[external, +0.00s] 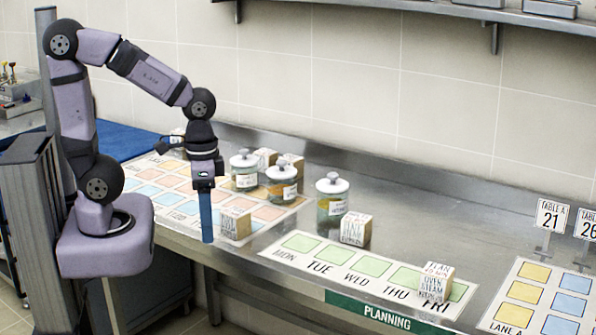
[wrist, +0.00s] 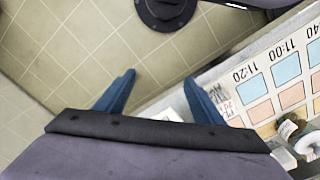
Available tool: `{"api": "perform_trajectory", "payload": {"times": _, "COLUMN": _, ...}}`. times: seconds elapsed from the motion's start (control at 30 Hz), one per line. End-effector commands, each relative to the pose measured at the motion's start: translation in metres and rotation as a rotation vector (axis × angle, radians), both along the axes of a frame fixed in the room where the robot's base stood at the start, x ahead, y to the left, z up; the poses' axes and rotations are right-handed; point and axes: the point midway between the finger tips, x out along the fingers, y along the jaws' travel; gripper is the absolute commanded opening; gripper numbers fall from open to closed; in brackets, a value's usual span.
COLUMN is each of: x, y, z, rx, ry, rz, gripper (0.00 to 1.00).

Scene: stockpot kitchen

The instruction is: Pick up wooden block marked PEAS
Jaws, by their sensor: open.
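Several wooden blocks with printed faces stand on the counter; I cannot read PEAS on any of them. One block (external: 235,223) stands just right of my gripper (external: 206,215) on the left chart. A second block (external: 355,229) stands beside a jar in the middle, and a third block (external: 435,283) stands on the weekday chart. More blocks (external: 265,158) (external: 293,163) stand behind the jars. My gripper points down near the counter's front edge, open and empty. In the wrist view its blue fingers (wrist: 160,98) are spread over the floor, with a printed block (wrist: 222,97) beside the right finger.
Lidded glass jars (external: 243,170) (external: 282,183) (external: 332,203) stand among the blocks. A chart with pink and blue squares (external: 160,190) lies at left, a green-square weekday chart (external: 300,243) in front. Table signs (external: 551,216) stand at right. Bare steel lies behind the weekday chart.

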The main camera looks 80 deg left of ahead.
Motion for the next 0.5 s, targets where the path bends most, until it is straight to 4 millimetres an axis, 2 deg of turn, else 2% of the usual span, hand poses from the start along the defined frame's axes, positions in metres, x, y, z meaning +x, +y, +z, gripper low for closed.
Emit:
{"api": "perform_trajectory", "payload": {"times": 0.27, "x": -0.001, "y": 0.013, "z": -0.001, "rx": -0.075, "ry": 0.103, "rz": 0.228, "gripper": 0.62}}
{"api": "perform_trajectory", "payload": {"times": 0.5, "x": 0.001, "y": 0.028, "z": -0.002, "rx": -0.199, "ry": 0.230, "rz": 0.535, "gripper": 0.62}}
